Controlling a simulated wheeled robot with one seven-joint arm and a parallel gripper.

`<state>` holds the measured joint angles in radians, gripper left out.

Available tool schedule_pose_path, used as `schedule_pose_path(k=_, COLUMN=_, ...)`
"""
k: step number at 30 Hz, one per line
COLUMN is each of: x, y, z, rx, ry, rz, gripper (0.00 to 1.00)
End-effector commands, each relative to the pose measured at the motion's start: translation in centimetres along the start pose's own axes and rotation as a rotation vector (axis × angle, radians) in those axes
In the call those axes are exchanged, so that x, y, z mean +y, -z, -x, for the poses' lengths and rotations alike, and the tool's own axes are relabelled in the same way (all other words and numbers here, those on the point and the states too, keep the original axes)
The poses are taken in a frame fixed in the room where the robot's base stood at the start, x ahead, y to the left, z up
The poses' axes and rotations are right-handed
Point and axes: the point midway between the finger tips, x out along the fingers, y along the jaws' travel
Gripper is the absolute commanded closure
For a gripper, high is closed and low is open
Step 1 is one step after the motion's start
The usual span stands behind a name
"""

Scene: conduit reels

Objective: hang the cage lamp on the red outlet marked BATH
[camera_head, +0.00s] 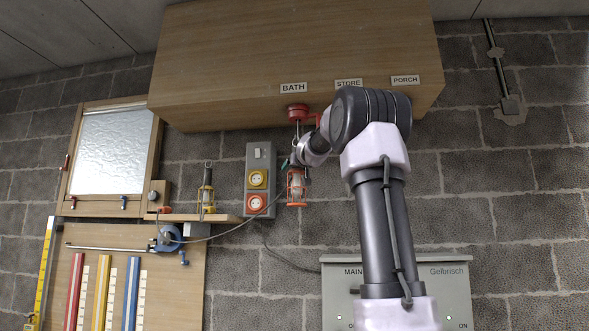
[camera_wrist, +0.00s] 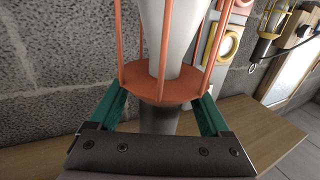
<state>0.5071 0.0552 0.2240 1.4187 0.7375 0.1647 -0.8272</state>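The cage lamp (camera_head: 296,188) has an orange cage around a pale bulb and is off the shelf, below the red outlet (camera_head: 298,112) under the BATH label (camera_head: 293,88). A thin pale line runs down from the outlet towards the lamp; my wrist covers where they might meet. In the wrist view the lamp's orange collar (camera_wrist: 168,90) and dark neck lie between the green fingers of my gripper (camera_wrist: 163,105). The fingers stand wide, with a gap visible on each side of the neck. Their tips are partly hidden by the collar. In the head view my gripper (camera_head: 294,166) is small and partly covered.
STORE (camera_head: 348,84) and PORCH (camera_head: 405,79) labels are on the same wooden box (camera_head: 220,65). A grey socket panel (camera_head: 261,160) is close left of the lamp.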

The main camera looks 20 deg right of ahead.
Motion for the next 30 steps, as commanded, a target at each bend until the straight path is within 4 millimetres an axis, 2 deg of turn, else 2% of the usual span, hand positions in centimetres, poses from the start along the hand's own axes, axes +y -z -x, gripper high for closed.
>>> schedule_pose_path(k=7, x=0.0, y=0.1, z=0.1, rx=0.001, ry=0.0, rz=0.0, gripper=0.19)
schedule_pose_path(k=11, x=0.0, y=0.1, z=1.1, rx=0.001, ry=-0.001, rz=0.0, gripper=0.19)
schedule_pose_path(k=24, x=-0.1, y=0.1, z=9.1, rx=0.002, ry=0.001, rz=0.001, gripper=0.19)
schedule_pose_path(k=30, x=0.0, y=0.0, z=10.7, rx=0.001, ry=0.001, rz=0.0, gripper=0.19)
